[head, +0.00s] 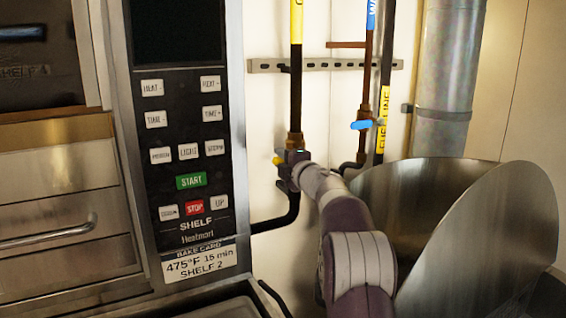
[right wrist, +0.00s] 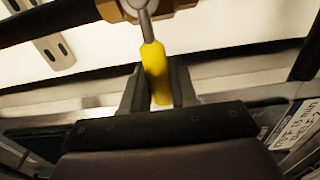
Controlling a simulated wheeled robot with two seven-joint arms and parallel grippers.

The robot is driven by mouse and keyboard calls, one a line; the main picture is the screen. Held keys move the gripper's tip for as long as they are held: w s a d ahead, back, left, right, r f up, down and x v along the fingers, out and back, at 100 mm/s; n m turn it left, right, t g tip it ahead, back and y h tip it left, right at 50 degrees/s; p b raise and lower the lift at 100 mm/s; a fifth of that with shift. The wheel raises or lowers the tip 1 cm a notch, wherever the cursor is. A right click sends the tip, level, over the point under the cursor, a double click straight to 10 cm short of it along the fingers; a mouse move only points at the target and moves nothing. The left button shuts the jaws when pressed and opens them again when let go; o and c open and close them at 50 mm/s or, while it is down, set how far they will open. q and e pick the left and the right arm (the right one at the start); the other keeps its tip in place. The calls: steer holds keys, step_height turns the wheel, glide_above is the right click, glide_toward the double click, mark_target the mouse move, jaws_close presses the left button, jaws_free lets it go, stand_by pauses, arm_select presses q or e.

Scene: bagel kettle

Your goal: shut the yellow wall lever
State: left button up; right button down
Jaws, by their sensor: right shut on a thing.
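The yellow wall lever (head: 277,160) is on the dark vertical pipe with a yellow band (head: 296,20). In the head view only its yellow tip shows, poking out left of my right gripper (head: 290,166); my gripper and wrist hide the rest. In the right wrist view the yellow handle (right wrist: 154,62) runs from a grey pivot down between the two fingers of my right gripper (right wrist: 156,90), which is shut on it. How the lever lies against the pipe is hard to tell. My left gripper is not in view.
A blue lever (head: 361,125) sits on the copper pipe to the right. A slotted metal rail (head: 330,65) crosses the wall above. The oven control panel (head: 185,150) stands close on the left. A large curved steel vessel (head: 480,215) is on the right.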

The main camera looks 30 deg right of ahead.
steer(key=shift+f, duration=0.2)
steer(key=c, duration=1)
jaws_free()
steer(key=shift+o, duration=0.2)
steer(key=shift+r, duration=0.1)
steer(key=s+a+b, duration=0.1)
steer(key=s+b, duration=0.3)
steer(key=s, duration=0.8)
steer(key=shift+s+a, duration=0.3)
